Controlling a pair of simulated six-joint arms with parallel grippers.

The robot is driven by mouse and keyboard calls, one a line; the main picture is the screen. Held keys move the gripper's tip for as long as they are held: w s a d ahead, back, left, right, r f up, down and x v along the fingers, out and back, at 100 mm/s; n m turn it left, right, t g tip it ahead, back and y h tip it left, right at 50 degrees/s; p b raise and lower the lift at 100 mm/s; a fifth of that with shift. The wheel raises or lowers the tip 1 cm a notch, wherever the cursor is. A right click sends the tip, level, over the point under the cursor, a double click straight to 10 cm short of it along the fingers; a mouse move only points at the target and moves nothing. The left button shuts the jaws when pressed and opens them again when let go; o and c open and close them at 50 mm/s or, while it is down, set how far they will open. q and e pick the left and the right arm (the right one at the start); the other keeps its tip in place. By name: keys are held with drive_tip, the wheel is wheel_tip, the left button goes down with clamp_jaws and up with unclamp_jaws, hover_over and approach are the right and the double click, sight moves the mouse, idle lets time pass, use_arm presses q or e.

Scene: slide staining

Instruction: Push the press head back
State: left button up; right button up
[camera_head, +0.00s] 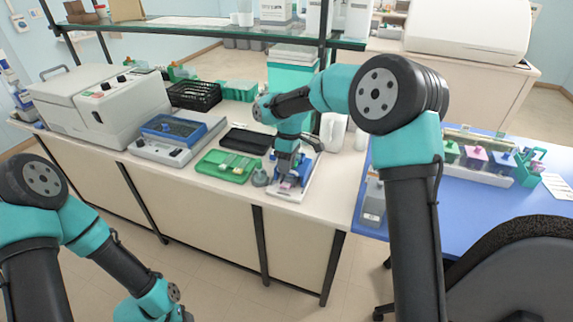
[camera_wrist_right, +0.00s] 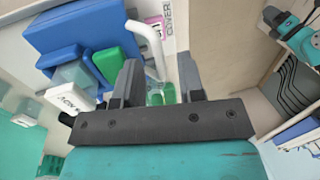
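The press (camera_head: 296,188) stands on a white base near the front edge of the bench, partly hidden under my right arm. In the right wrist view, it appears as blue blocks (camera_wrist_right: 98,35) with a green block (camera_wrist_right: 107,62) and a bent white bar (camera_wrist_right: 152,42); I cannot tell which part is the press head. My right gripper (camera_head: 286,168) points down over the press. Its two fingers (camera_wrist_right: 160,75) are apart, with the end of the white bar and small green pieces showing between them. My left arm hangs at the lower left, with its gripper outside the frame.
A green tray (camera_head: 226,166) with slides and a small grey bottle (camera_head: 260,177) stand left of the press. A black case (camera_head: 247,141) lies behind the tray. A white jug (camera_head: 333,131) stands to the right. The blue table (camera_head: 470,200) holds a staining rack.

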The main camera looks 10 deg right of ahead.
drive_tip(key=shift+f, duration=0.15)
drive_tip(key=shift+c, duration=0.2)
clamp_jaws()
idle(0.3)
